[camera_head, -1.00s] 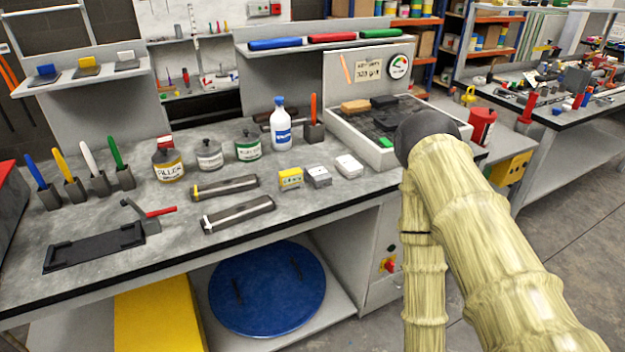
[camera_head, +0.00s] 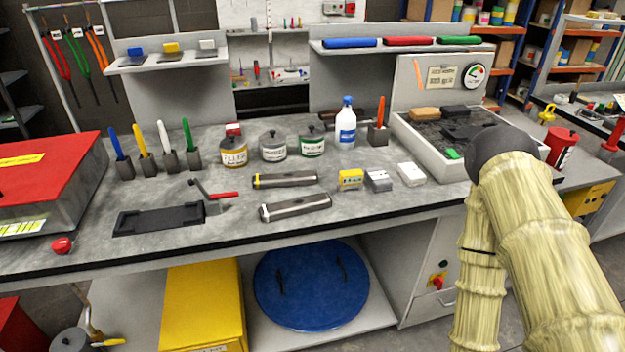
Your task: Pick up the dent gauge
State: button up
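I cannot tell for sure which thing is the dent gauge. Two long flat bar tools lie on the grey workbench (camera_head: 350,195) near its middle: one with a yellow end (camera_head: 286,179), and one with a pale strip (camera_head: 296,207) nearer the front edge. A round dial (camera_head: 474,75) is fixed on the upright panel at the back right. My arm shows at the right in its tan cover with a dark rounded joint. My gripper is not in view.
A red-topped box (camera_head: 45,165) stands at the left. Coloured sticks in holders, several cans (camera_head: 233,152) and a white-blue bottle (camera_head: 346,125) stand behind the bars. Small yellow, grey and white blocks (camera_head: 411,174) sit to their right. A tray (camera_head: 400,135) is near my arm.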

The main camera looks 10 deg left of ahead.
aim_at(348, 178)
jog(key=k, duration=1.2)
jog(key=u, duration=0.7)
jog(key=i, duration=1.5)
jog(key=z, duration=0.65)
